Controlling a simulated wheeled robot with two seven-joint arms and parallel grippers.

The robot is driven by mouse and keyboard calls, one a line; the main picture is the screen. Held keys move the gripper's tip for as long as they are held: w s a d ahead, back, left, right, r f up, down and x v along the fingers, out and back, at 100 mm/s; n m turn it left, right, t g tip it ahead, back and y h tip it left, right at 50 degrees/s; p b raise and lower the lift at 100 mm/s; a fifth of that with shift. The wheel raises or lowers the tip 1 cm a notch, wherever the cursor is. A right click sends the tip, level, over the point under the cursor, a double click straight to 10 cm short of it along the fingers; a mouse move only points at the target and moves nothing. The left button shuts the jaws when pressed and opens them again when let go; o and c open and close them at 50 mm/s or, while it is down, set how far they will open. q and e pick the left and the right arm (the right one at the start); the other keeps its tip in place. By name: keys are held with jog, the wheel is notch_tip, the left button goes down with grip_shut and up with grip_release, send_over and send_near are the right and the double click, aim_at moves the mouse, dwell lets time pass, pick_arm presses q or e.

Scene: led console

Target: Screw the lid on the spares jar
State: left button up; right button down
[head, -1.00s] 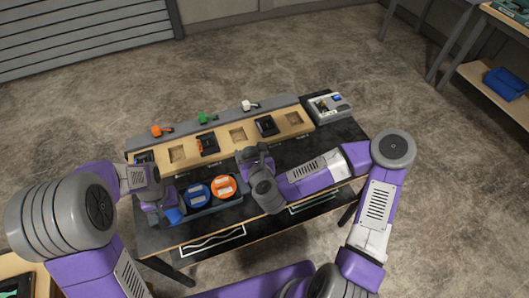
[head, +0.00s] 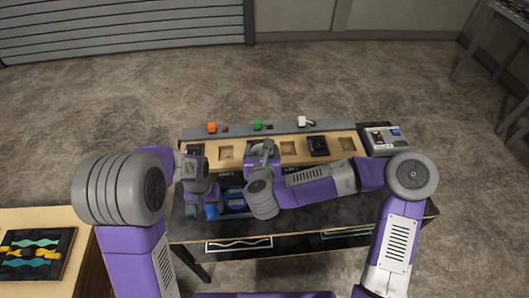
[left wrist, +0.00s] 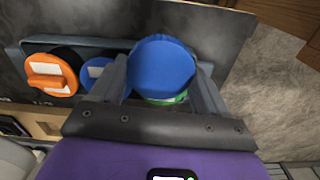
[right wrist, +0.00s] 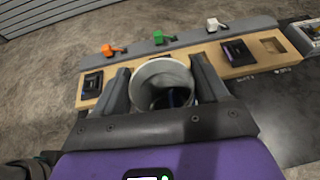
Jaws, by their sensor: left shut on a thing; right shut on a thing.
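My left gripper (left wrist: 161,82) is shut on a blue lid (left wrist: 162,62), held at the left end of the table; the lid also shows in the head view (head: 211,211). Something green (left wrist: 172,98) shows just below it. My right gripper (right wrist: 162,88) is shut on a pale round jar (right wrist: 160,76), seen from above with its mouth open and something dark inside. In the head view my right gripper (head: 265,150) is over the middle left of the table, and the jar cannot be made out there. The lid and jar are apart.
A tray (left wrist: 22,50) holds an orange lid (left wrist: 52,75) and another blue lid (left wrist: 98,72). Behind is a wooden slotted board (head: 240,140) with dark modules and orange, green and white levers (head: 257,125). A grey device (head: 385,139) stands back right. The table's right front is clear.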

jog(key=shift+d, duration=0.1)
jog(key=w+d, duration=0.2)
jog(key=d, duration=0.6)
jog(key=w+d, duration=0.2)
jog(key=d, duration=0.7)
